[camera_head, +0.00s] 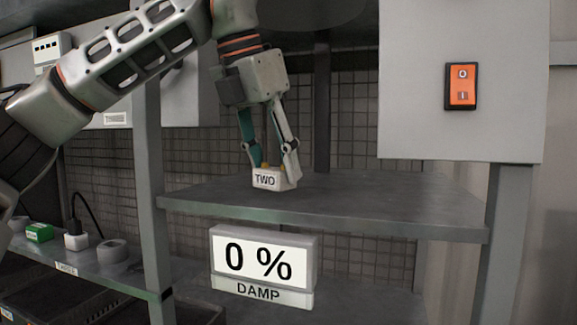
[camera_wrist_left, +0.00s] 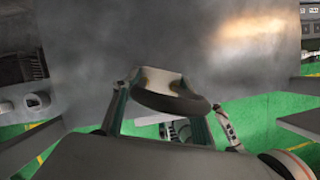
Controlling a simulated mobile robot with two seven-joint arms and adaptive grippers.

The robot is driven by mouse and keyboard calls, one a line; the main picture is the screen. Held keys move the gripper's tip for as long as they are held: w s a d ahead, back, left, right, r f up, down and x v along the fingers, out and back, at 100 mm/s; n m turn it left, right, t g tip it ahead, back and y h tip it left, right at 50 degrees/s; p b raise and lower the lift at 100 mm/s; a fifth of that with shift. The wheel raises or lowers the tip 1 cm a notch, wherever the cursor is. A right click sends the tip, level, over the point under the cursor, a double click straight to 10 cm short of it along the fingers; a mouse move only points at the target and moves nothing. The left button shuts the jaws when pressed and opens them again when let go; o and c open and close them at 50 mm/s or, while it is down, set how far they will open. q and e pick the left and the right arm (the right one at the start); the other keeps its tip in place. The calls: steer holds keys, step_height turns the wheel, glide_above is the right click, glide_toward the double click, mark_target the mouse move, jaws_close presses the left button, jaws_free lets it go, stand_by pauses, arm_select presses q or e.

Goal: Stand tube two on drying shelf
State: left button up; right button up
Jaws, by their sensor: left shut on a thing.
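Tube two (camera_head: 267,180) is a short pale piece with a "TWO" label, low between the fingertips of my left gripper (camera_head: 273,158) in the head view. The gripper points down and is shut on it. The drying shelf (camera_head: 390,208) is the grey upper board directly beneath. The tube is at the shelf's surface, towards its left half; I cannot tell if its base bears fully on the board. In the left wrist view, a pale-and-dark rounded piece (camera_wrist_left: 165,88) is held between the fingers. My right gripper is not in view.
A display (camera_head: 262,262) reading "0 % DAMP" is below the shelf. An orange switch (camera_head: 461,86) is on the grey panel at right. Shelf posts (camera_head: 150,190) flank the board. A lower left shelf holds a green block (camera_head: 39,232) and a grey ring (camera_head: 112,251). The shelf's right side is clear.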

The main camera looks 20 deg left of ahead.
arm_select(q)
steer(key=shift+w+d, duration=0.1)
steer(key=shift+w, duration=0.2)
steer(key=w, duration=0.1)
steer(key=w+d+p, duration=0.1)
steer(key=w, duration=0.1)
steer(key=shift+d, duration=0.15)
steer(key=shift+f, duration=0.75)
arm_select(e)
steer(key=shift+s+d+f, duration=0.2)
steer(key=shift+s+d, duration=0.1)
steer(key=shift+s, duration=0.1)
arm_select(q)
steer(key=shift+f, duration=0.1)
steer(key=o, duration=1.3)
steer(key=shift+c, duration=0.2)
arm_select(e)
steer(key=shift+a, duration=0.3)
